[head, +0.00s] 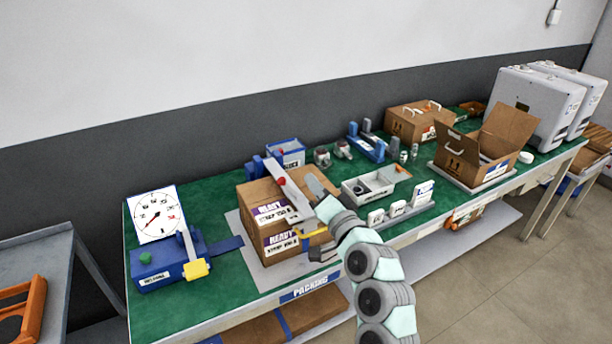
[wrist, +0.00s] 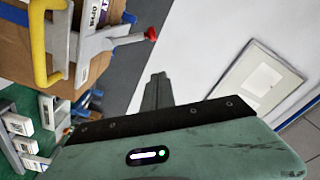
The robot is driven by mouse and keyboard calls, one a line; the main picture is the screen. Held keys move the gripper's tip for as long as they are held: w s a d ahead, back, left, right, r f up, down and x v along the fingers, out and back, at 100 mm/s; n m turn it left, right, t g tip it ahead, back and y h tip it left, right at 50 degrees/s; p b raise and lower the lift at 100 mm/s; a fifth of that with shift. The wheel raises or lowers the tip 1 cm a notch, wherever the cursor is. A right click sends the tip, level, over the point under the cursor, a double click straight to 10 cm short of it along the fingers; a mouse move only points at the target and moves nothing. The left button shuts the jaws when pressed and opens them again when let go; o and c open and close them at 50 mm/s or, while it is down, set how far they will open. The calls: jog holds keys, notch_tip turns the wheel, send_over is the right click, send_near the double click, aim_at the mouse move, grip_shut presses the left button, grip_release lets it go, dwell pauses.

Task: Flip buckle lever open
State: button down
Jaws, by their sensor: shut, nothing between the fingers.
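The buckle lever (head: 296,200) is a pale grey bar with a red tip, standing up at a slant on the front of a strapped cardboard box (head: 262,194). In the wrist view the lever (wrist: 108,42) runs from a yellow loop (wrist: 42,50) to its red tip. The red tip lies just beyond the fingertips in that picture, with a visible gap. The exact depth between them is unclear.
A dial gauge (head: 157,214) and a blue tool with a yellow end (head: 170,262) stand left of the box. A grey tray (head: 368,190) and small white blocks (head: 398,209) sit right of my arm. An open carton (head: 460,158) is farther right.

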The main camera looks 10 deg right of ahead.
jog(key=p+v, duration=0.1)
jog(key=v, duration=0.4)
jog(key=shift+s, duration=0.4)
jog(key=shift+d, duration=0.1)
